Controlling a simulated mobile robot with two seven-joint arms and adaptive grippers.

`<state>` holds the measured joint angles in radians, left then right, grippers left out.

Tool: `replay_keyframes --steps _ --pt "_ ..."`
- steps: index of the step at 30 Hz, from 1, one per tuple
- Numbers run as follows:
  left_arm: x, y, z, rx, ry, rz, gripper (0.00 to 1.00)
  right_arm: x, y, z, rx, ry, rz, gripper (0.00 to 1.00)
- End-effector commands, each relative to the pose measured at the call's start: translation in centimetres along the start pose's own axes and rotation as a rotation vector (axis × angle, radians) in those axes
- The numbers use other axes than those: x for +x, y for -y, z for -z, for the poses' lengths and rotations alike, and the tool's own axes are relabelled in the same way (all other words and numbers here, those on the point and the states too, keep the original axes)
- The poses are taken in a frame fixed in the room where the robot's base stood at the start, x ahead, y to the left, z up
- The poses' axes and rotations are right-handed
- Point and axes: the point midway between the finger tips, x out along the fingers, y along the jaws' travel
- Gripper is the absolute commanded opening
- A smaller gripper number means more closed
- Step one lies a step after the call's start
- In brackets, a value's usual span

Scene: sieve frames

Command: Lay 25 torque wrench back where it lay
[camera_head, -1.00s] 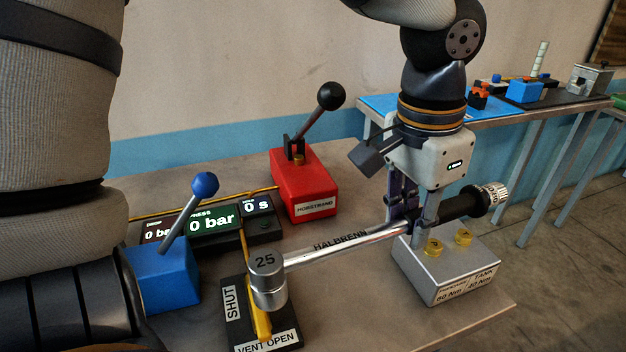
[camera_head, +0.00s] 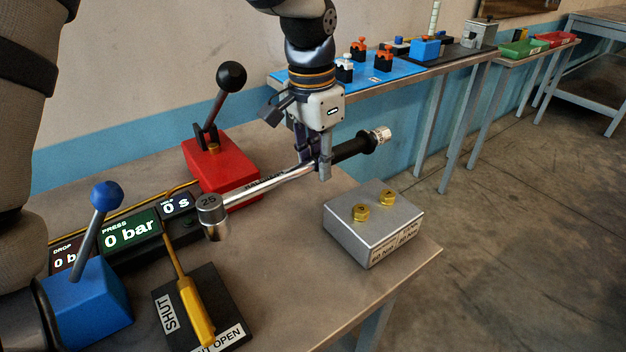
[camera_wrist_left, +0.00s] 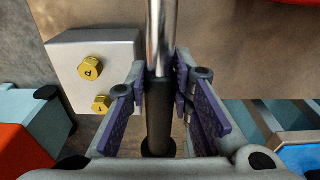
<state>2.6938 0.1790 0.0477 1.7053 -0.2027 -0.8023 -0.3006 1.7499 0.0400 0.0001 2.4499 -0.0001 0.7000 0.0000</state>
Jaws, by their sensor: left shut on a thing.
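My left gripper (camera_head: 313,165) is shut on the torque wrench, near where the bright shaft meets the black handle. The torque wrench (camera_head: 268,185) has a chrome head marked 25 at its left end and a knurled knob at its right. It is held roughly level and seems raised above the table, in front of the red box. In the left wrist view the wrench (camera_wrist_left: 159,115) runs between the purple finger pads, its shaft pointing away. The wrench hides part of the red box. My right gripper is not in view.
A grey block (camera_head: 372,229) with two brass hex fittings stands near the table's right edge. A red box (camera_head: 222,166) with a black-knobbed lever, a display panel (camera_head: 132,235), a blue box (camera_head: 88,305) with a lever and a yellow-handled valve (camera_head: 194,312) stand around. Bare table lies between them.

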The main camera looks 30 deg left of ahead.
Motion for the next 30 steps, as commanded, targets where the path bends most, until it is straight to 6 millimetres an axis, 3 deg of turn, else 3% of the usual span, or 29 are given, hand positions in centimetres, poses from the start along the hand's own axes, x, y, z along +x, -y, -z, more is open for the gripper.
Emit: replay_keyframes --steps 3,8,12,16,29,30 --pt "1.7 1.3 0.5 0.001 0.000 0.000 0.00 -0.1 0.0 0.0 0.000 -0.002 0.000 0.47" --pt "2.9 2.0 0.9 0.001 0.001 0.000 0.00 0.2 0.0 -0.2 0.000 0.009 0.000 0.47" --pt "5.4 3.2 1.3 -0.002 0.011 -0.005 0.00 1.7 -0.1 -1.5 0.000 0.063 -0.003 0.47" --pt "7.9 3.2 1.0 0.001 0.012 -0.004 0.00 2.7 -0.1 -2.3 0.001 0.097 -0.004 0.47" --pt "7.8 3.2 1.1 0.001 -0.004 0.002 0.00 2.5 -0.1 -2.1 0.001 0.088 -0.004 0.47" --pt "7.9 3.2 1.1 0.001 -0.003 0.001 0.26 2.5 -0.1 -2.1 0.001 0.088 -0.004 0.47"
